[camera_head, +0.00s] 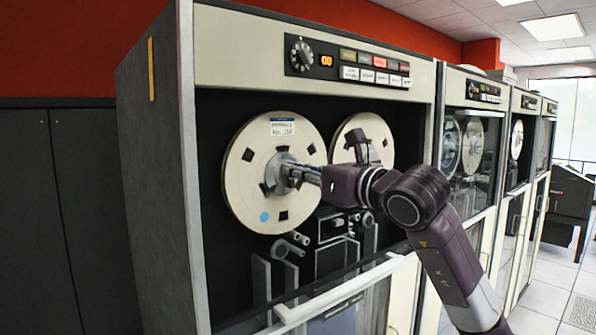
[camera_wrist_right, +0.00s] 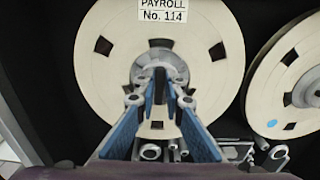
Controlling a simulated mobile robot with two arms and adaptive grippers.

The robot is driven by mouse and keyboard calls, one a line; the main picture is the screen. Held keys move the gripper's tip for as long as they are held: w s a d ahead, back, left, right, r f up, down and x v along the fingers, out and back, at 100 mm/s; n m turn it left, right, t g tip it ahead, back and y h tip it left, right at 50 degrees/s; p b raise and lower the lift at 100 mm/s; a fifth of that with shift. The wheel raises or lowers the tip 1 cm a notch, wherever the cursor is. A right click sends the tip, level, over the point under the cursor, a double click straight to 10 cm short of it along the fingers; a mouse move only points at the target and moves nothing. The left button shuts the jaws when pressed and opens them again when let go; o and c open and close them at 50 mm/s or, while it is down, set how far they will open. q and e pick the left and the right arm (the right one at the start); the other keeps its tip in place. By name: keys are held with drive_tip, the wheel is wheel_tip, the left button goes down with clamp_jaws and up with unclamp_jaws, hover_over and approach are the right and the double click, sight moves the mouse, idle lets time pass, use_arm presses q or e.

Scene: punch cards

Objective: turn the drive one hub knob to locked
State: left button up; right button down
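The nearest tape drive (camera_head: 188,130) carries a cream left reel (camera_head: 240,170) with a white label at its top. In the right wrist view this label on the reel (camera_wrist_right: 105,50) reads "PAYROLL No. 114". The grey hub (camera_wrist_right: 145,68) sits at the reel's centre. My right gripper (camera_head: 291,176) reaches the hub from the right. In the right wrist view the gripper's (camera_wrist_right: 160,93) blue-padded fingers stand on either side of the hub's middle. The knob is mostly hidden between the fingertips; I cannot tell whether they press on it or which way it points. My left gripper is out of view.
A second reel (camera_head: 376,128) is beside it, partly behind my right arm. A control panel (camera_head: 345,63) with a dial and lit buttons is above. Guide rollers (camera_head: 283,248) and a white-railed lower door (camera_head: 345,292) are below. More drives (camera_head: 472,138) stand to the right.

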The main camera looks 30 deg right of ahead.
use_arm(q)
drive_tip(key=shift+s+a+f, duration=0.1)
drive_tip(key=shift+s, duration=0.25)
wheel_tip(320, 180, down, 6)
drive_tip(key=b, duration=0.6)
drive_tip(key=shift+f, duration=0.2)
use_arm(e)
drive_tip(key=shift+d+f+m, duration=0.2)
drive_tip(key=shift+d+m, duration=0.05)
drive_tip(key=shift+m, duration=2.7)
drive_tip(key=shift+d+f+m, duration=0.2)
drive_tip(key=shift+f+m, duration=0.05)
drive_tip(key=shift+m, duration=2.75)
drive_tip(key=shift+d+f+m, duration=0.2)
drive_tip(key=shift+d+m, duration=0.05)
drive_tip(key=shift+m, duration=2.7)
drive_tip(key=c, duration=2)
unclamp_jaws()
